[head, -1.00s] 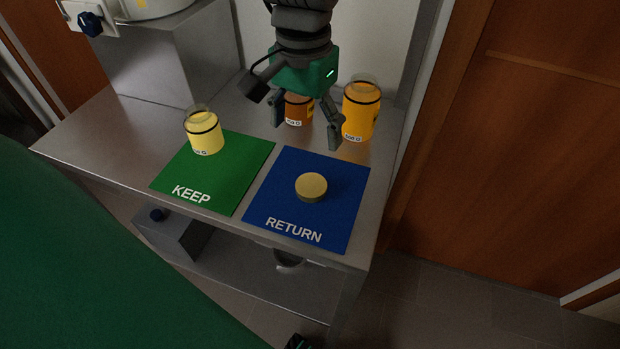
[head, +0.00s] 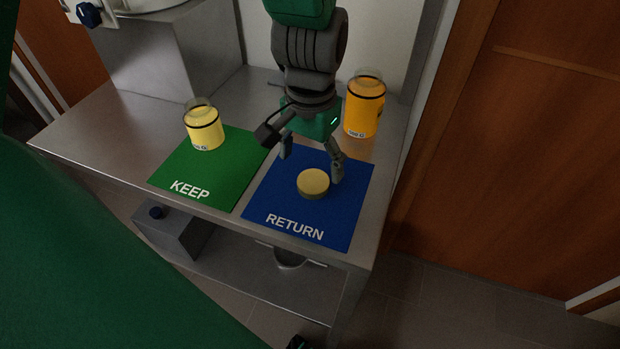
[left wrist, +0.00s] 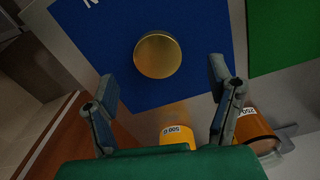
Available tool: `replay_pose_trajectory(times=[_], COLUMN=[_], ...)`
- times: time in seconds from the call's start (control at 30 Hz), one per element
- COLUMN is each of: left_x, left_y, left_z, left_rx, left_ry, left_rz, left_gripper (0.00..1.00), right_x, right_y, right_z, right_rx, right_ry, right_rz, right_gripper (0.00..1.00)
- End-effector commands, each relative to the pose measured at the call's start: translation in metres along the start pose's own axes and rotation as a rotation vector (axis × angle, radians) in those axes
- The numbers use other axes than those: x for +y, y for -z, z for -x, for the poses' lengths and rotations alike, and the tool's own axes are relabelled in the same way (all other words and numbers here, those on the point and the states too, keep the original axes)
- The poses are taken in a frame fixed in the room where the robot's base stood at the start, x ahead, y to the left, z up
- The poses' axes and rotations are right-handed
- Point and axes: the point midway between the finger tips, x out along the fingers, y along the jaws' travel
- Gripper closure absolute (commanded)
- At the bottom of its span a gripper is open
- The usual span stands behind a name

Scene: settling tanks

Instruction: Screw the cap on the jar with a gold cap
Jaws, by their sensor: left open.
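A round gold cap (head: 313,181) lies flat on the blue RETURN mat (head: 270,205), and it also shows in the left wrist view (left wrist: 157,55). My left gripper (head: 311,163) is open and empty, reaching down just behind and above the cap. In the left wrist view its fingers (left wrist: 160,88) are spread, with the cap beyond them. A pale yellow jar (head: 204,131) with a bare clear neck stands at the back of the green mat. An orange jar (head: 363,108), also uncapped, stands at the back right. A brown jar (left wrist: 254,128) shows in the left wrist view; my gripper hides it in the head view.
The green KEEP mat (head: 222,180) lies left of the blue mat on a grey metal table (head: 105,135). A grey box-like stand (head: 170,65) is at the back left. A wall is close behind the jars. The table's left part is clear.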

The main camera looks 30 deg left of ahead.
Motion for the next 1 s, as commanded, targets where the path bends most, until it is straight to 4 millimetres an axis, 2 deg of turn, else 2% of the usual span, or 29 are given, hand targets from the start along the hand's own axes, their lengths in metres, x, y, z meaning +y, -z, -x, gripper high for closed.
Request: replay_pose_trajectory(times=[0.33,0.77,0.8,0.87,0.9,1.0], left_x=[-0.005,-0.005,-0.005,-0.004,-0.004,-0.004], left_y=[0.004,0.004,0.004,0.004,0.004,0.004], left_z=[-0.048,-0.051,-0.051,-0.051,-0.051,-0.051], left_rx=[-0.004,0.000,0.000,0.000,0.000,0.000], left_ry=[-0.001,0.000,0.000,0.001,0.002,0.002], left_rz=[-0.001,-0.001,-0.001,-0.001,-0.001,-0.001], left_gripper=[0.25,0.25,0.39,0.58,0.63,0.62], right_x=[0.000,0.000,0.000,0.000,0.000,0.000], right_y=[-0.001,-0.001,-0.001,-0.001,-0.001,-0.001], right_z=[-0.013,-0.013,-0.013,-0.013,-0.013,-0.013], right_rx=[0.000,0.000,0.000,0.000,0.000,0.000], right_ry=[-0.001,0.000,0.000,0.000,0.000,0.000], right_rz=[-0.001,0.000,-0.001,-0.001,-0.001,-0.001], right_gripper=[0.60,0.60,0.60,0.60,0.60,0.60])
